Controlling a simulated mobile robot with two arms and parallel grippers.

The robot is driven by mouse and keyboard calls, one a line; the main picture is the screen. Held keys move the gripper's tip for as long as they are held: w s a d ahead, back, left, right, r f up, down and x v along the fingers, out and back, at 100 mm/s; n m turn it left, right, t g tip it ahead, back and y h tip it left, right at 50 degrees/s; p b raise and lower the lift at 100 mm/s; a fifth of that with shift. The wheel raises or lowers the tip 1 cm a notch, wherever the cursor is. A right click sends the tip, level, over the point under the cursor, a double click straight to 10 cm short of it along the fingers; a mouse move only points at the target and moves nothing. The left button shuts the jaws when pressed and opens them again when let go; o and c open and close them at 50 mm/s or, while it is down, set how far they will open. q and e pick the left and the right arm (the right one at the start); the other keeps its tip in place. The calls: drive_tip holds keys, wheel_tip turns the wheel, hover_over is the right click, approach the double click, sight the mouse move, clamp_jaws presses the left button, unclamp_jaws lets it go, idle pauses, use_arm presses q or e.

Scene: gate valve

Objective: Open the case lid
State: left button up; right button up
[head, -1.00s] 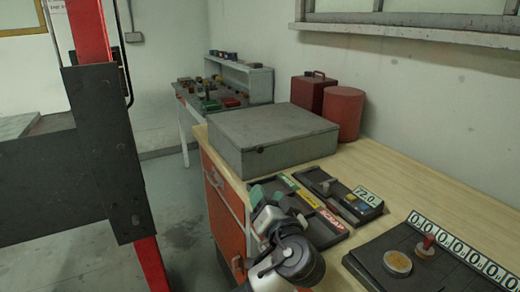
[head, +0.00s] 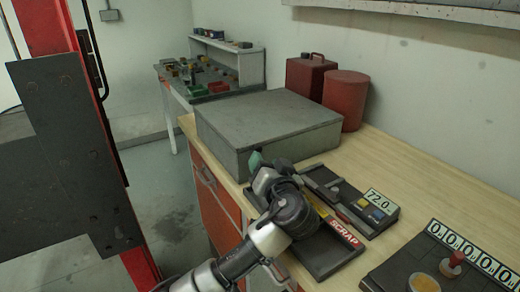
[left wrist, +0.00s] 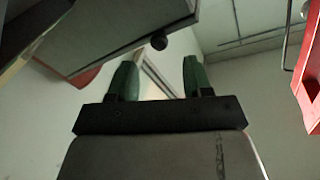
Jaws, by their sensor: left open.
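The case is a flat grey box (head: 268,118) on the wooden bench, and its lid is closed. My left gripper (head: 264,162) is in front of the case's near side, close to its lower edge, and covers part of that side. In the left wrist view the green fingers (left wrist: 159,78) stand apart with nothing between them. The gripper appears apart from the knob. My right gripper is not in view.
Behind the case stand a red canister (head: 306,77) and a red cylinder (head: 345,98). Black trays, one labelled SCRAP (head: 343,232), and a panel showing 72.0 (head: 377,200) lie right of my arm. A red post (head: 92,75) stands at the left.

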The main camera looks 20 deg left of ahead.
use_arm(q)
drive_tip(key=x, duration=0.5)
drive_tip(key=shift+p, duration=0.35)
drive_tip(key=shift+a, duration=0.1)
drive_tip(key=c, duration=0.7)
clamp_jaws()
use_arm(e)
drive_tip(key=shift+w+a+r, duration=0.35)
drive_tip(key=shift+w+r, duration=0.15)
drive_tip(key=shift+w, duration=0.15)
